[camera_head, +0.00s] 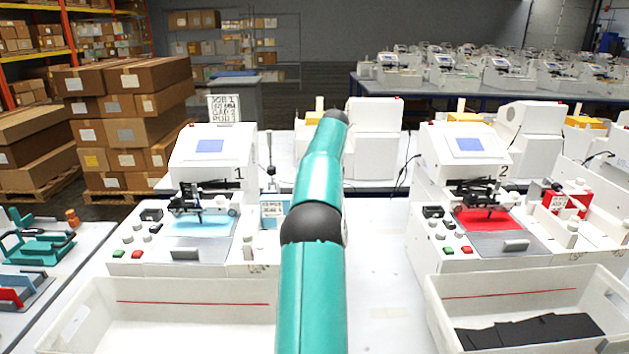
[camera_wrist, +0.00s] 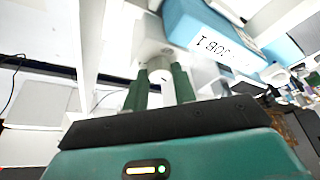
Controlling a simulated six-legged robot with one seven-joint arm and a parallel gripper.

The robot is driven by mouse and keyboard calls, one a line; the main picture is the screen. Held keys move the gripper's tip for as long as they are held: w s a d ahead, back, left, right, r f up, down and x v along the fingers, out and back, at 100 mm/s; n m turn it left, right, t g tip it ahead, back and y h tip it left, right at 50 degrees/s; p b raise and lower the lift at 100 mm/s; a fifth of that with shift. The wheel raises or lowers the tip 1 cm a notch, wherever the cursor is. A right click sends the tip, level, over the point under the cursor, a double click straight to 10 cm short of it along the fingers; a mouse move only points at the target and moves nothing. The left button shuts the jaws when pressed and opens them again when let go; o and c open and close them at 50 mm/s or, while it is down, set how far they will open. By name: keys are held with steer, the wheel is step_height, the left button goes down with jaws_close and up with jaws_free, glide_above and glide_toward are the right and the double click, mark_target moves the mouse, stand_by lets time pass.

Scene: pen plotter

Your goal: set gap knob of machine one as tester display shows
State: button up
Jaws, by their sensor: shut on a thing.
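Machine one (camera_head: 214,150) is the white plotter marked 1, left of centre, with a plain blue screen and a light blue sheet on its bed. My gripper (camera_wrist: 160,92) is out of sight in the head view, behind my teal arm. In the wrist view its two green fingers are shut on a white knob (camera_wrist: 160,76) in front of a white block. A blue block with a "JOB 1" label (camera_wrist: 216,46) is beside it, upside down. A white sign (camera_head: 224,108) behind machine one has several lines of text, starting with JOB 1. I cannot read a tester display or the knob's setting.
Machine two (camera_head: 465,150), with a red sheet, stands to the right. A bin (camera_head: 190,290) is in front of machine one, and another bin (camera_head: 525,285) with dark plates is at right. Green fixtures (camera_head: 38,243) are on the left table. The tabletop between the machines is mostly clear.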

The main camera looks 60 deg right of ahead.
steer(key=o, duration=1)
steer(key=shift+v, duration=6)
